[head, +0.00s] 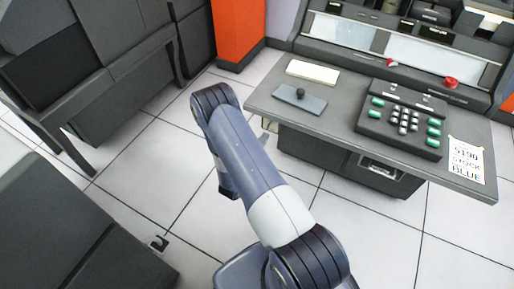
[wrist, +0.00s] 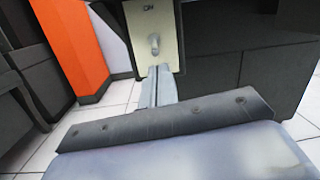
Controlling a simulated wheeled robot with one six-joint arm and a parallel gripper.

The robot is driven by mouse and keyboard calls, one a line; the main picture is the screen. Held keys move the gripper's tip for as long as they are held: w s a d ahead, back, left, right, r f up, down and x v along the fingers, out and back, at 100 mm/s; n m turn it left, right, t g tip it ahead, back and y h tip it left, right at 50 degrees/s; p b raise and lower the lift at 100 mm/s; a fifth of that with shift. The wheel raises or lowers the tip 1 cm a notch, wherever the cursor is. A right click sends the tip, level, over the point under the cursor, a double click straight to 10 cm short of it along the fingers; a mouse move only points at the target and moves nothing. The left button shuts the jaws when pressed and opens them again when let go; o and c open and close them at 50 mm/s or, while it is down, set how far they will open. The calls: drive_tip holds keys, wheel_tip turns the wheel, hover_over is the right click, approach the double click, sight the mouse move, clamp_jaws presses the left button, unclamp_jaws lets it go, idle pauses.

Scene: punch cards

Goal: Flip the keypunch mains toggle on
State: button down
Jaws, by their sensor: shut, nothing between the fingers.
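The mains toggle (wrist: 154,46) is a small pale lever on a cream plate (wrist: 168,22) with a short dark label, which seems to read ON, at its top. Its lever appears to point down, away from the label. My gripper (wrist: 160,72) is shut and empty, its fingertips just below the toggle in the wrist view. I cannot tell whether they touch the plate.
The desk carries a keyboard (head: 402,118), a pale card stack (head: 312,72), a grey plate with a dark knob (head: 300,98) and a note (head: 466,160). An orange panel (head: 238,32) stands behind. Dark furniture fills the left; tiled floor (head: 150,170) lies between.

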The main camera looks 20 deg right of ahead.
sight(269, 125)
drive_tip(key=shift+x, duration=1.25)
drive_tip(key=shift+s+a+r+g+y+p, duration=0.2)
drive_tip(key=shift+r+g+y+p, duration=0.35)
drive_tip(key=shift+y+p, duration=0.3)
drive_tip(key=g+y+p, duration=0.1)
drive_tip(key=r+y+p, duration=0.1)
drive_tip(key=g+y+p, duration=0.1)
drive_tip(key=shift+s+a+r+g+y, duration=0.1)
drive_tip(key=shift+a+r+g+y, duration=0.15)
drive_tip(key=shift+g+y, duration=0.1)
drive_tip(key=shift+r, duration=0.15)
drive_tip(key=shift+r+p, duration=0.5)
drive_tip(key=shift+r, duration=0.25)
